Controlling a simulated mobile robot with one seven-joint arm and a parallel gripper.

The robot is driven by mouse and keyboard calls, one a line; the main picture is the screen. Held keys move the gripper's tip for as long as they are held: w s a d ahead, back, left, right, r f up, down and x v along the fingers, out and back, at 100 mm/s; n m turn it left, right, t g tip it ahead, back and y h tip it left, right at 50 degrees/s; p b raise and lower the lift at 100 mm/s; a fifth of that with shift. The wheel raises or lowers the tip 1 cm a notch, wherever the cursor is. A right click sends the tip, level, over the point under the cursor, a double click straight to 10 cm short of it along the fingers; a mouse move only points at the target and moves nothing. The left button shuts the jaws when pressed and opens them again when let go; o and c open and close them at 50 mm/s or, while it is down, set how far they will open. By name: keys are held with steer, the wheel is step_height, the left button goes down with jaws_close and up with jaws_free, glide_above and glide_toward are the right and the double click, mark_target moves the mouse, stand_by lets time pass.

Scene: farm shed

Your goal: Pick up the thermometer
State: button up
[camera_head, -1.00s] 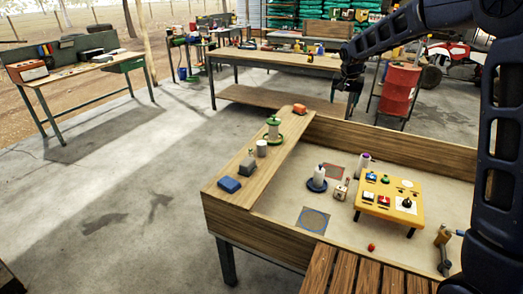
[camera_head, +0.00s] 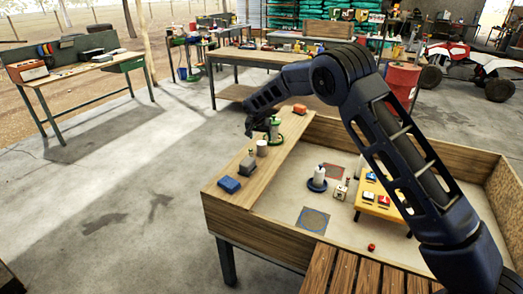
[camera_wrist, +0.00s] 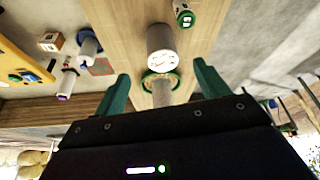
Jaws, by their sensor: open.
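I cannot tell for sure which thing is the thermometer. A grey-white cylinder (camera_head: 262,148) stands on the wide plank ledge (camera_head: 285,150); in the wrist view the cylinder (camera_wrist: 161,40) shows a pale round end with reddish marks. A small green item with white markings (camera_wrist: 183,14) is beyond it. A green-rimmed feeder (camera_head: 272,135) stands close by, and its ring (camera_wrist: 160,82) shows between my fingers. My gripper (camera_head: 255,128) is above the ledge by the feeder. In the wrist view my gripper (camera_wrist: 160,75) has its green fingers wide apart, with nothing visibly held.
On the ledge are a blue block (camera_head: 229,184), a grey item (camera_head: 247,166) and an orange box (camera_head: 299,109). The sandbox holds a white bottle on a blue base (camera_head: 317,181), a yellow table (camera_head: 385,211) and a red ball (camera_head: 371,247). Floor left of the ledge is clear.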

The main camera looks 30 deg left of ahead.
mark_target(262, 148)
steer(key=x, duration=1.1)
steer(key=shift+a, duration=0.2)
steer(key=shift+c, duration=0.4)
steer(key=c, duration=1)
